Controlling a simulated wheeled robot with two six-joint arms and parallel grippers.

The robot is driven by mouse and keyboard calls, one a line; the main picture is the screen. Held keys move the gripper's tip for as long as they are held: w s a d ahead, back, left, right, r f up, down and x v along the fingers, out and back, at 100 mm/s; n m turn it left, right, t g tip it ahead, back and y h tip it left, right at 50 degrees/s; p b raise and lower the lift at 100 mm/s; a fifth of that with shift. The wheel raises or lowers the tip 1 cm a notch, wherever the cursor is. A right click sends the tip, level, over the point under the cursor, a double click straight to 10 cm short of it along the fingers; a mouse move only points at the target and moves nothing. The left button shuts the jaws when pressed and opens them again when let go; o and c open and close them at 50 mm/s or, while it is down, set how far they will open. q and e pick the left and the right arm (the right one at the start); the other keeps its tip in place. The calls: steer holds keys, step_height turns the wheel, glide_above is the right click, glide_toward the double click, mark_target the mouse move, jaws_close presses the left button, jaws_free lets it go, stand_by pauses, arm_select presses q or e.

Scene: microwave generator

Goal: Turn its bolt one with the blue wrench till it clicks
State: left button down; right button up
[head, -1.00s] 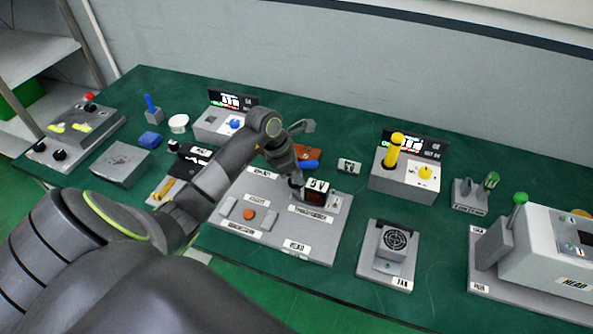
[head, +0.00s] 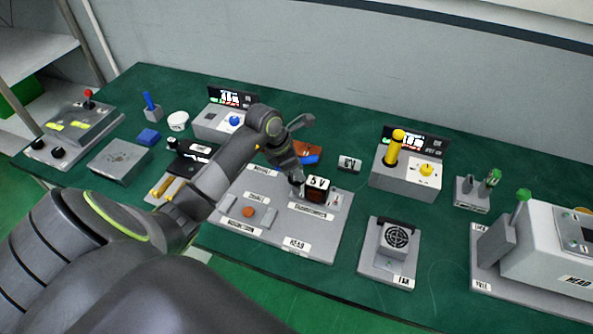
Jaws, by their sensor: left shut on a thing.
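My left gripper (head: 297,186) reaches down over the grey base plate and is shut. A blue handle, which I take to be the blue wrench (head: 309,160), sticks out to the right from behind its fingers; the rest is hidden by the gripper. The dark block with a white label (head: 318,184) stands just right of the fingertips on the grey plate (head: 265,232). The bolts are too small or hidden to make out, and I cannot tell whether the wrench touches one. My right gripper is not in view.
A station with a yellow upright handle (head: 394,148) stands right; a station with a blue knob (head: 235,121) stands at the back. A fan (head: 394,238) is front right, and a large grey unit (head: 548,250) fills the right end. Green table shows between them.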

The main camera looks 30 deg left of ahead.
arm_select(q)
steer(key=shift+m+g+h+b, duration=0.4)
steer(key=shift+m+g+b, duration=0.1)
steer(key=shift+m+b, duration=1.1)
steer(key=shift+n, duration=0.3)
steer(key=n+t+y, duration=0.1)
steer(key=n, duration=0.2)
steer(key=shift+r, duration=0.1)
steer(key=shift+r+p, duration=0.35)
steer(key=shift+r, duration=0.3)
steer(key=shift+r+p, duration=1.8)
steer(key=shift+r, duration=2)
